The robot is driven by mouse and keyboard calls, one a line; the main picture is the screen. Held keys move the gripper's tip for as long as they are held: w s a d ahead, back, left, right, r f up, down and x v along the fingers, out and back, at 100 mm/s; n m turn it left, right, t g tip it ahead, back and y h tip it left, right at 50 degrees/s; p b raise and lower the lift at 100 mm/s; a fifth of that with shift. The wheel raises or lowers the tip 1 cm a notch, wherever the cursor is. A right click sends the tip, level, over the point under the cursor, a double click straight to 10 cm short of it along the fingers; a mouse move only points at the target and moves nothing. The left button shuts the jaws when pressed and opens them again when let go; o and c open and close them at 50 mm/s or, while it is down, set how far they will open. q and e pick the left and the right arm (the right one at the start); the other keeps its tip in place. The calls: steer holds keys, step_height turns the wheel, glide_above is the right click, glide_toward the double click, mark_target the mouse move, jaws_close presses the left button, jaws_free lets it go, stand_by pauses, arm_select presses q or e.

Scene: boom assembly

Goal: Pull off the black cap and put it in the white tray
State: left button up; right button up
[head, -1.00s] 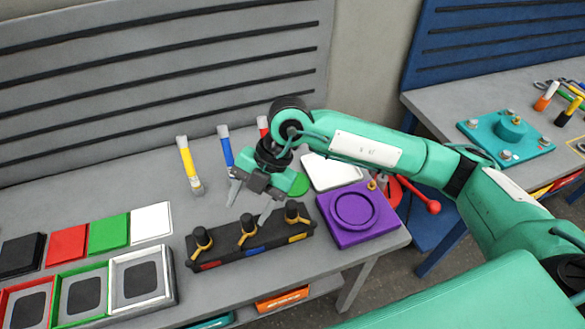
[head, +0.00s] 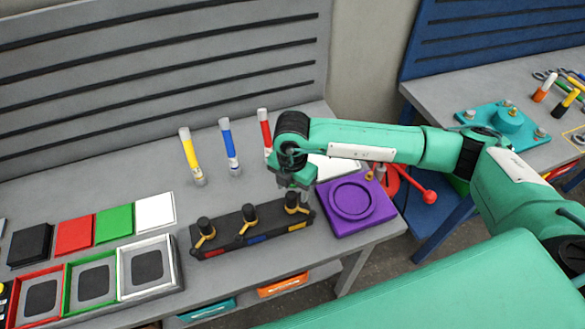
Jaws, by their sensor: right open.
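A white-rimmed square holder (head: 177,272) stands at the front left. My left gripper is not in view.
A purple plate (head: 380,212) with a round recess sits right of the block. Yellow (head: 188,153), blue (head: 229,144) and red (head: 264,128) tubes stand behind it. Coloured square tiles lie at the left. The table between tiles and block is clear.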

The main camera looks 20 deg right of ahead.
mark_target(292, 193)
steer(key=shift+f+p, duration=0.45)
steer(key=shift+f, duration=1.6)
steer(key=shift+c, duration=0.2)
jaws_close()
